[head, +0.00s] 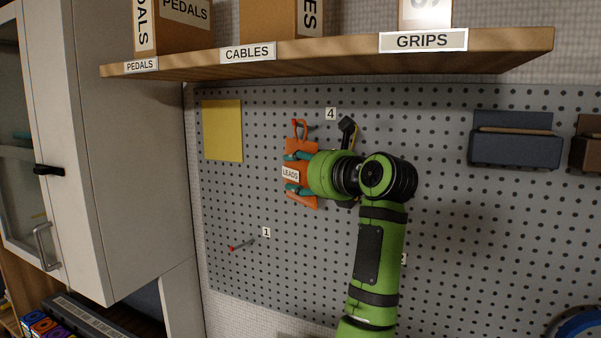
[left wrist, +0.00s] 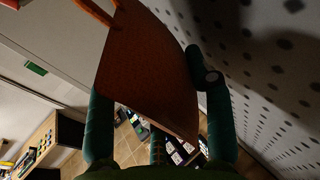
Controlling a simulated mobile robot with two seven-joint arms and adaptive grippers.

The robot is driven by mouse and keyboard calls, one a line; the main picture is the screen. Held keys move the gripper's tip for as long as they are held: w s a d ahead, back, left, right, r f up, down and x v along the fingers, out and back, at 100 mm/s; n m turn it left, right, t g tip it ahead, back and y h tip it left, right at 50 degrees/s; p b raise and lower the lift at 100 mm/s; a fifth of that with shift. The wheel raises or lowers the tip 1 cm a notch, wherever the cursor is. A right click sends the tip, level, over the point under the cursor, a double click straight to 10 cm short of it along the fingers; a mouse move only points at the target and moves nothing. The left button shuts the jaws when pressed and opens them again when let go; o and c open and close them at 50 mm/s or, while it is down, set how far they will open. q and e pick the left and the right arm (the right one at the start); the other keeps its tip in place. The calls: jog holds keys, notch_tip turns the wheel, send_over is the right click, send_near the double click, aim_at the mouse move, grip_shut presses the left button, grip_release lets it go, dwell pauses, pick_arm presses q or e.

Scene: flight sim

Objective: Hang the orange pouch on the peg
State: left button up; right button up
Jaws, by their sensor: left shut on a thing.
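The orange pouch (head: 302,201) with a white "LEADS" label is upright in front of the pegboard in the head view. My left gripper (head: 294,173) is shut on it, teal fingers above and below the label. In the left wrist view the pouch (left wrist: 150,70) sits between the fingers (left wrist: 158,125). The pouch's orange loop (head: 301,130) stands up at the red-tipped peg (head: 312,127) beside the "4" label. Loop and peg overlap in the picture; I cannot tell whether the loop is around the peg. My right gripper is not in view.
A wooden shelf (head: 330,60) with boxes overhangs the pegboard (head: 460,230). A black hook-like item (head: 347,128) is close right of the pouch. Another red-tipped peg (head: 242,244) is at label "1". A yellow sheet (head: 222,130) and white cabinet (head: 120,150) are left; a dark bin (head: 515,149) is right.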

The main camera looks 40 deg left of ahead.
pick_arm(q)
jog(key=o, duration=1.3)
jog(key=shift+o, duration=0.2)
jog(key=v, duration=1.2)
jog(key=shift+s, duration=0.1)
